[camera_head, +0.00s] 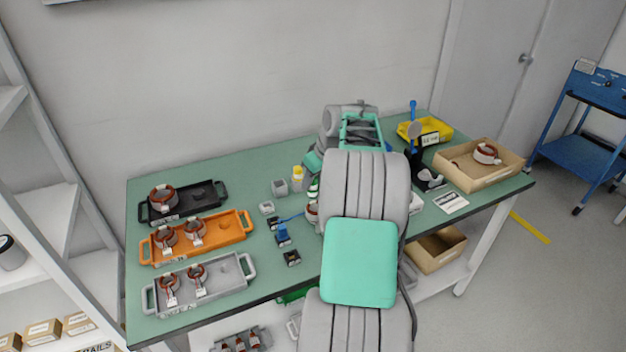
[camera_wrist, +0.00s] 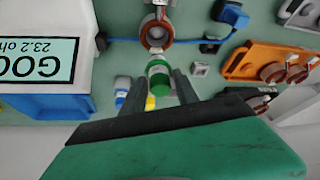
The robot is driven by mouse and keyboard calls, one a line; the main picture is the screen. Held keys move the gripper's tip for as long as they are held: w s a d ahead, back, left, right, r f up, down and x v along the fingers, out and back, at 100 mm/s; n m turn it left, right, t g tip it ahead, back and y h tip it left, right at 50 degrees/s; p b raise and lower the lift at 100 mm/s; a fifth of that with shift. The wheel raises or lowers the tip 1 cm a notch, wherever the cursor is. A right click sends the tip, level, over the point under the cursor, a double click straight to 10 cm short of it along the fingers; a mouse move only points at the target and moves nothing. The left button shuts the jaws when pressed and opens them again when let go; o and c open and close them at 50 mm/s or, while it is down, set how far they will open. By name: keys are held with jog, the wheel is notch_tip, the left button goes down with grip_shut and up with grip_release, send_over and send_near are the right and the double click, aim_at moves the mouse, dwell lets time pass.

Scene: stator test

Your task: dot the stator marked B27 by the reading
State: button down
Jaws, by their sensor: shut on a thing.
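In the wrist view my gripper (camera_wrist: 160,88) is shut on a green and white marker (camera_wrist: 159,72), its far end pointing at a stator. That stator (camera_wrist: 157,42), a copper-coloured ring, lies just beyond the marker tip; I cannot tell whether they touch. A white tag (camera_wrist: 160,2) shows by it, too small to read. Its edge shows in the head view (camera_head: 312,208), mostly hidden by my arm. The meter display (camera_wrist: 38,60) shows "GOO" and "23.2 oh", cut off at the edge. No B27 marking is readable.
A blue clip (camera_wrist: 230,13) with a cable lies near the stator. Yellow and blue markers (camera_wrist: 122,88) stand beside my fingers. Black, orange (camera_head: 205,237) and grey trays (camera_head: 215,283) holding stators are at left. A cardboard box (camera_head: 480,178) with a stator is at right.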

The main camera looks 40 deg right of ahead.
jog(key=shift+f+b, duration=0.5)
jog(key=shift+f, duration=0.25)
dwell(0.7)
jog(key=shift+r+p, duration=2.2)
jog(key=shift+r, duration=0.85)
